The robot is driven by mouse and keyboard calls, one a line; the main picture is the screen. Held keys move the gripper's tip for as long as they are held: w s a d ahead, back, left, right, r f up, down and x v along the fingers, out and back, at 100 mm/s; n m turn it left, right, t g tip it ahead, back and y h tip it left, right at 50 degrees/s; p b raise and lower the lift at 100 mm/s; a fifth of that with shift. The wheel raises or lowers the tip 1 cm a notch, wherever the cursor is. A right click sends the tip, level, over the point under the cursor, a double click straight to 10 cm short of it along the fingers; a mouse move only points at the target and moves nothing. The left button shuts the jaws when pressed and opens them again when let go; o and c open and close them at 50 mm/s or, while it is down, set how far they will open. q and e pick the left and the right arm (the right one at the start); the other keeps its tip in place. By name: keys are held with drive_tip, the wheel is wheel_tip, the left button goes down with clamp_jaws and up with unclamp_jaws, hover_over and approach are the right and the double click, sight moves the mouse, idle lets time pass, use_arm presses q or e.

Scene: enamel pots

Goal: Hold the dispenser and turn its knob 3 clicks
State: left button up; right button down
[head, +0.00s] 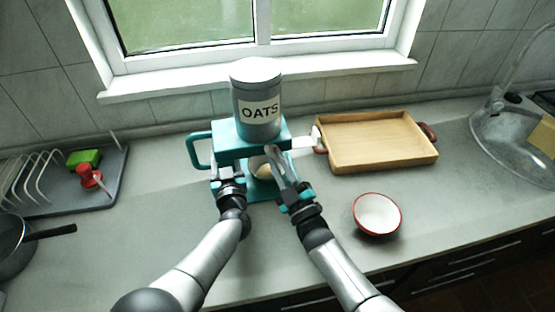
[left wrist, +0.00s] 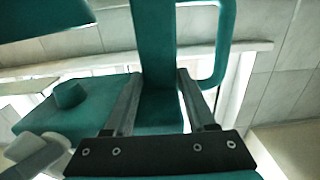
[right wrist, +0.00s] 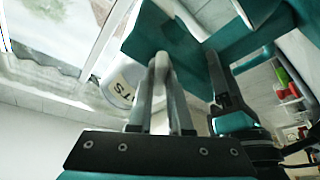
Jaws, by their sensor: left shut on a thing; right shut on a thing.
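The dispenser has a teal body (head: 225,141) with a grey canister (head: 258,105) marked OATS on top and a loop handle (head: 197,151) at its left. My left gripper (head: 217,172) is shut on its teal upright; the left wrist view shows the upright (left wrist: 158,65) between both fingers. My right gripper (head: 270,155) is shut at the front of the teal housing. In the right wrist view its fingers (right wrist: 160,75) meet against the housing, and the knob is hidden by them. The canister also shows inverted there (right wrist: 120,88).
A wooden tray (head: 375,165) stands at the back right. A red-rimmed bowl (head: 377,214) sits on clear counter to the right. A dish rack (head: 60,200) with a green sponge (head: 84,158) and a pan (head: 12,245) are left.

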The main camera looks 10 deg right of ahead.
sight(275, 160)
drive_tip(key=m+h, duration=0.1)
drive_tip(key=m, duration=0.2)
drive_tip(key=m+t+h, duration=0.1)
drive_tip(key=m+h, duration=0.1)
drive_tip(key=m, duration=0.1)
drive_tip(key=m+h, duration=0.1)
drive_tip(key=m, duration=0.2)
drive_tip(key=shift+a+m+t+h, duration=0.2)
drive_tip(key=shift+m+t+h, duration=0.1)
drive_tip(key=shift+m+h, duration=0.1)
drive_tip(key=shift+m, duration=0.3)
drive_tip(key=c, duration=0.8)
unclamp_jaws()
drive_tip(key=shift+c, duration=0.2)
drive_tip(key=shift+f, duration=0.1)
drive_tip(key=v, duration=0.5)
drive_tip(key=s, duration=1.2)
drive_tip(key=shift+d, duration=0.15)
